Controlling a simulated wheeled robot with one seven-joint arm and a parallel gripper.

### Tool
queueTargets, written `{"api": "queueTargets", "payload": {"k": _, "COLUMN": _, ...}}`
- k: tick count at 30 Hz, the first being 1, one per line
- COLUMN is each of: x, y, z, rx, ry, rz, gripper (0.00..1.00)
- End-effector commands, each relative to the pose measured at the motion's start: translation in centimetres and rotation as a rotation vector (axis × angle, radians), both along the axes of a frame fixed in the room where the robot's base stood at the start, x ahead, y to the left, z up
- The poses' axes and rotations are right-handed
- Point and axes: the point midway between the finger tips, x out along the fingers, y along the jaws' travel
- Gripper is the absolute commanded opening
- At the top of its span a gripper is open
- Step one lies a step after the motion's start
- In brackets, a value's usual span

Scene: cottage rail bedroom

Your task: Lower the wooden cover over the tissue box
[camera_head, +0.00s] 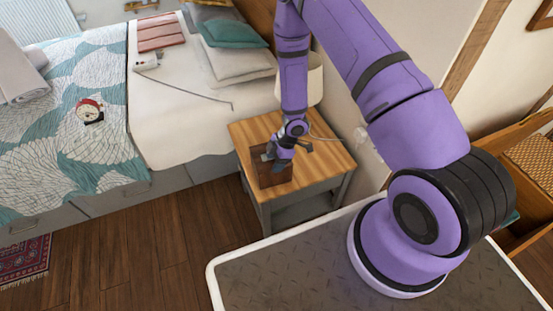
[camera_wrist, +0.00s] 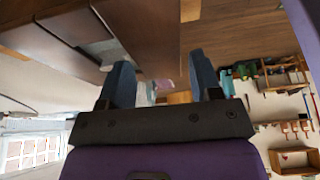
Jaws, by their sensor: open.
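The dark brown wooden cover (camera_head: 272,179) is at the front left of the top of the wooden nightstand (camera_head: 330,163). My gripper (camera_head: 277,152) is at the cover's upper part, fingers open; whether they touch it I cannot tell. In the wrist view my gripper (camera_wrist: 162,80) shows two blue-grey fingers spread apart with nothing visibly held between them. A large brown surface fills the top of that view, close to the fingers. I cannot make out a tissue box on the nightstand; the cover and my arm hide part of its top.
The bed (camera_head: 185,115) stands left of the nightstand, with pillows (camera_head: 237,60), a red alarm clock (camera_head: 88,109) and a small white object (camera_head: 146,61) on it. A wall is close at the right. The right part of the nightstand top is mostly clear.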

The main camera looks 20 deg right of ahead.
Motion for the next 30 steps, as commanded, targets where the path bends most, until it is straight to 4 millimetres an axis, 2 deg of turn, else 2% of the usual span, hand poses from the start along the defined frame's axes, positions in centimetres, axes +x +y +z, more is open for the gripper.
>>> {"api": "queueTargets", "payload": {"k": 1, "x": 0.0, "y": -0.1, "z": -0.4, "rx": -0.005, "ry": 0.004, "rz": -0.003, "gripper": 0.77}}
{"api": "queueTargets", "payload": {"k": 5, "x": 0.1, "y": -0.5, "z": 0.5, "rx": -0.004, "ry": 0.001, "rz": -0.005, "gripper": 0.81}}
{"api": "queueTargets", "payload": {"k": 8, "x": 0.0, "y": -1.0, "z": 1.9, "rx": -0.002, "ry": 0.000, "rz": -0.004, "gripper": 0.81}}
{"api": "queueTargets", "payload": {"k": 15, "x": -0.5, "y": -3.1, "z": 6.4, "rx": 0.007, "ry": -0.009, "rz": -0.002, "gripper": 0.81}}
{"api": "queueTargets", "payload": {"k": 21, "x": -0.8, "y": -4.2, "z": 9.2, "rx": 0.007, "ry": -0.010, "rz": 0.000, "gripper": 0.81}}
{"api": "queueTargets", "payload": {"k": 30, "x": -1.0, "y": -4.8, "z": 10.7, "rx": 0.009, "ry": -0.008, "rz": 0.000, "gripper": 0.81}}
